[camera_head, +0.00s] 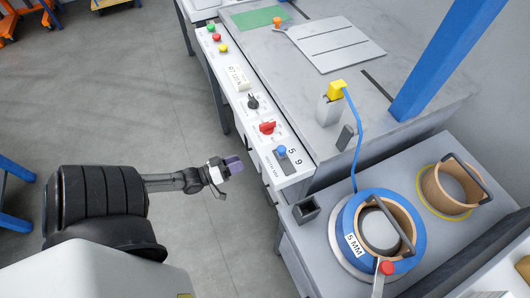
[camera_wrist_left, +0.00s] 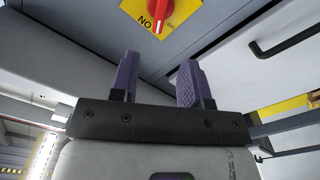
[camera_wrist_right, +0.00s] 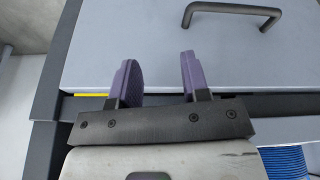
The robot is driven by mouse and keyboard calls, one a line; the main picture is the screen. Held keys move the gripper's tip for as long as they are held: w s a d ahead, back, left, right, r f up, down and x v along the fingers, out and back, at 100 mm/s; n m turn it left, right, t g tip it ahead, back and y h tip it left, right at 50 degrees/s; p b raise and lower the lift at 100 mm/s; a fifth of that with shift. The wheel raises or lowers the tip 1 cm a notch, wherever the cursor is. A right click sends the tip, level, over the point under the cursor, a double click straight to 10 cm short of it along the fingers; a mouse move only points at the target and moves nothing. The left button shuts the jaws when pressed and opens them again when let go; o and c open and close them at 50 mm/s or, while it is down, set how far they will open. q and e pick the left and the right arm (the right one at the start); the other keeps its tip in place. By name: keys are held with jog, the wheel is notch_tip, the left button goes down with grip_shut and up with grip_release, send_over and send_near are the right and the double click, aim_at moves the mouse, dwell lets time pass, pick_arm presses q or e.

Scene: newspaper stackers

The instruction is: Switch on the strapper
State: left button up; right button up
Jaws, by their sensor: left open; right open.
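The strapper (camera_head: 262,106) has a pale control strip along its front edge, left of its grey top. The strip carries green, red and yellow buttons, a black knob (camera_head: 252,102), a red knob (camera_head: 267,127) and a blue-topped slider (camera_head: 282,150). My left gripper (camera_head: 234,165) is off the strip's front side, apart from it. In the left wrist view its purple fingers (camera_wrist_left: 158,78) are open and empty, below a red rotary switch (camera_wrist_left: 160,10) on a yellow plate, cut by the top edge. My right gripper (camera_wrist_right: 160,78) is open and empty, facing a grey panel.
A blue strap coil (camera_head: 350,220) and a tan coil (camera_head: 448,192) sit on the lower grey deck. A blue post (camera_head: 440,60) rises at the right. A black handle (camera_wrist_right: 232,12) is on the panel before my right gripper.

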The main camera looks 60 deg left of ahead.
pick_arm(q)
jog(key=w+b, duration=0.3)
jog(key=w, duration=0.8)
jog(key=shift+w+d+b, duration=0.25)
jog(key=shift+w+b, duration=0.15)
grip_shut()
